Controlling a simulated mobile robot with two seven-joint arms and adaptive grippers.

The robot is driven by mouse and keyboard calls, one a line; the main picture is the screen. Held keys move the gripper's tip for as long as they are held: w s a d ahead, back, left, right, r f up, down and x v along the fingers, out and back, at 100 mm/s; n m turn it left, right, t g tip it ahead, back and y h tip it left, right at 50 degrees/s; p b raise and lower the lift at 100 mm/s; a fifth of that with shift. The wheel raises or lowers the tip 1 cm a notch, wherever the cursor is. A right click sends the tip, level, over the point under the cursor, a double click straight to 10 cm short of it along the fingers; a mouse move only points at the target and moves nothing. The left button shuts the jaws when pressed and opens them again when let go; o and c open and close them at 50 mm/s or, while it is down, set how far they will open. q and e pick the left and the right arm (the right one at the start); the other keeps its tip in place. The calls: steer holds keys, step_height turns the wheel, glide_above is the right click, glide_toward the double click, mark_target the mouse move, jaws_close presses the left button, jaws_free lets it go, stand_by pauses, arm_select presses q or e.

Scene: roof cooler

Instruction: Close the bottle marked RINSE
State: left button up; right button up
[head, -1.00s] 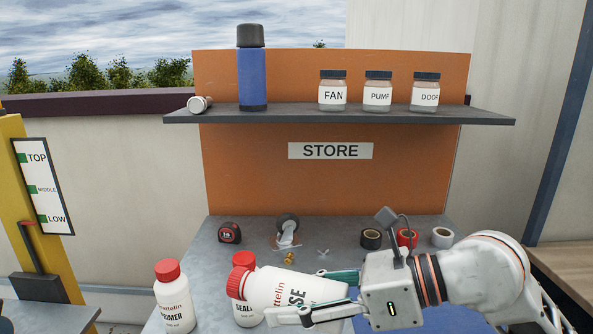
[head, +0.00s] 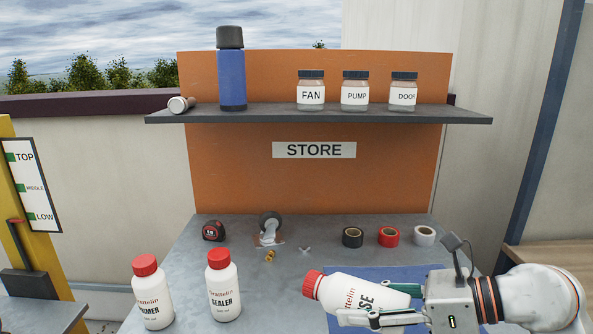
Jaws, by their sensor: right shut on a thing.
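The RINSE bottle (head: 352,293), white with its label partly covered, lies nearly level in my right gripper (head: 392,306). The fingers are shut around its body near the base end. A red cap (head: 312,284) sits on its left end; I cannot tell how tightly. The bottle is to the right of the SEALER bottle (head: 224,289), clear of it in the picture. My left gripper is not in view.
The PRIMER bottle (head: 152,295) and the SEALER bottle stand upright with red caps. A blue mat (head: 428,272) lies under the held bottle. Tape rolls (head: 388,237), a tape measure (head: 213,231) and a caster (head: 269,229) lie behind. A shelf (head: 330,114) with jars runs above.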

steer(key=d+f, duration=0.2)
steer(key=d, duration=0.2)
steer(key=s+d+f+m+t+h, duration=0.1)
steer(key=d+f, duration=0.2)
steer(key=d, duration=0.2)
steer(key=d+f+m+t, duration=0.1)
steer(key=d+f, duration=0.2)
steer(key=d, duration=0.1)
steer(key=shift+s+d+f, duration=0.15)
steer(key=shift+d+f, duration=0.1)
steer(key=shift+d, duration=0.1)
steer(key=shift+a, duration=0.1)
steer(key=a+n+g, duration=0.2)
steer(key=a+g, duration=0.1)
steer(key=a, duration=0.3)
steer(key=a+f+n+g+y, duration=0.1)
steer(key=a+n+g, duration=0.2)
steer(key=a, duration=0.3)
steer(key=a+f+n+g+y, duration=0.1)
steer(key=a+n+g, duration=0.1)
steer(key=a, duration=0.4)
steer(key=shift+w+n+g, duration=0.25)
steer(key=shift+n+g, duration=0.15)
